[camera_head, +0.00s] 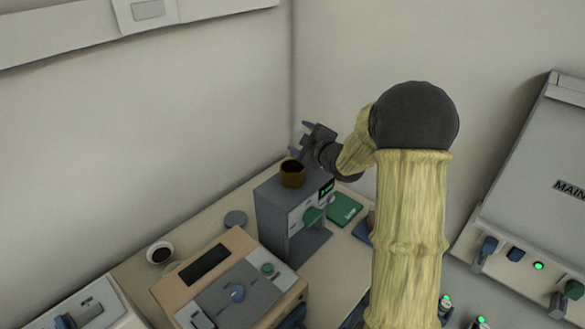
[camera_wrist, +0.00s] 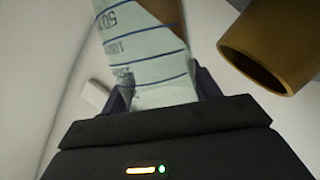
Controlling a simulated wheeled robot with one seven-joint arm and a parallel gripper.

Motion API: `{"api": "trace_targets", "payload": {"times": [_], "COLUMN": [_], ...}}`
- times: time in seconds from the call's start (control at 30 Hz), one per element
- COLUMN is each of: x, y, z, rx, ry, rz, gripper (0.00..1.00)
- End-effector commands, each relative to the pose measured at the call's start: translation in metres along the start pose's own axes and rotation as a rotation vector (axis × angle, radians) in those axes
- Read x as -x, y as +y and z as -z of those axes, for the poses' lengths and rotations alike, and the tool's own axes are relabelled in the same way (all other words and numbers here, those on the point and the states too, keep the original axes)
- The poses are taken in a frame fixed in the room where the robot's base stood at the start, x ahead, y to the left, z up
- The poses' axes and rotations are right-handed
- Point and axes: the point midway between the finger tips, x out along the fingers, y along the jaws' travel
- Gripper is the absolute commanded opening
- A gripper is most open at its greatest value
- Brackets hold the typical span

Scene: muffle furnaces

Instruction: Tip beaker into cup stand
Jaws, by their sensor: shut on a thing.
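My gripper (camera_head: 305,140) is above and slightly right of a brown cup (camera_head: 292,176) on top of a grey stand-like device (camera_head: 275,207). In the wrist view my gripper (camera_wrist: 163,92) is shut on a clear beaker (camera_wrist: 140,45) with dark blue graduation marks. The beaker looks tilted in that view, and some brown shows through its upper right part. The brown cup's open rim (camera_wrist: 252,68) shows to its right, apart from it. The beaker is not clear to make out in the head view.
A tan and grey box (camera_head: 225,285) with a knob stands in front of the device. A white cup (camera_head: 160,252) and a grey disc (camera_head: 235,219) lie to the left. A green item (camera_head: 343,209) is on the right. Walls close off the back corner.

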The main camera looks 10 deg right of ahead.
Motion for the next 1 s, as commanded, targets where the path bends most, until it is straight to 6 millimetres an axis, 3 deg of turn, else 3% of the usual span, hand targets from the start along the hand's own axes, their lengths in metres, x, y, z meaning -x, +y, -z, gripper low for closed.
{"api": "trace_targets", "payload": {"times": [1.0], "x": [0.0006], "y": [0.0008], "z": [0.0020], "rx": [0.046], "ry": [0.001], "rz": [-0.015], "gripper": [0.19]}}
